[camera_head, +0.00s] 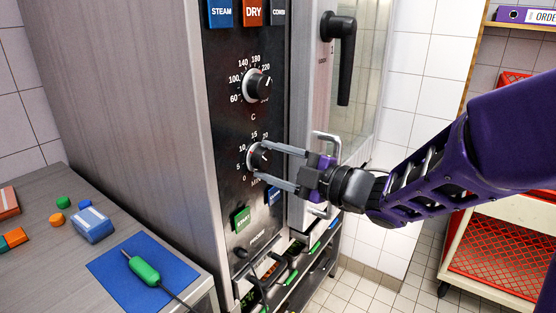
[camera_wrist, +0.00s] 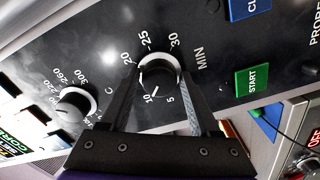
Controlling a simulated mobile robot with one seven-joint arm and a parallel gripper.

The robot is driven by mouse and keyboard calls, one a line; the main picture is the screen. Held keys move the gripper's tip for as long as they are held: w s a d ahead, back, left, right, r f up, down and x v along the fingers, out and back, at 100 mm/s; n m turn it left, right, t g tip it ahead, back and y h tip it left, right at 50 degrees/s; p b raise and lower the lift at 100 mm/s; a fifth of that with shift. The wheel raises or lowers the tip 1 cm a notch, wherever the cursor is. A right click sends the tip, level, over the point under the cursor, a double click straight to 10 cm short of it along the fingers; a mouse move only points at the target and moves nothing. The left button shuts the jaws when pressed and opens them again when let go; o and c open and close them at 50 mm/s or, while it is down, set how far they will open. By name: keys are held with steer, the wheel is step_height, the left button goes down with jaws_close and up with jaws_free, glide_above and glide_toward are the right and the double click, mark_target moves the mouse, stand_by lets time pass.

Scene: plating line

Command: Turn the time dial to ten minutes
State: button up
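The time dial (camera_wrist: 158,74), a black knob with a pale rim and a MIN scale, is on the dark oven panel. It also shows in the head view (camera_head: 257,158), partly covered by a finger. In the wrist view its white pointer mark appears to lie toward the 10. My gripper (camera_wrist: 160,75) is at the panel, one finger on each side of the dial. The fingers look open, with a small gap to the knob; I cannot tell whether either touches it. It also shows in the head view (camera_head: 260,161). The 15 is hidden in the wrist view.
The temperature dial (camera_head: 257,86) is above, with mode buttons over it. A green START button (camera_head: 241,219) and a blue button (camera_head: 273,196) are below. The oven door handle (camera_head: 340,55) is to the right. A counter (camera_head: 80,260) with a blue mat and green probe stands left.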

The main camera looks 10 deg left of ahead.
steer(key=shift+o, duration=1.4)
steer(key=v, duration=1.7)
steer(key=shift+d+p, duration=0.2)
steer(key=shift+p, duration=0.25)
steer(key=shift+s, duration=0.15)
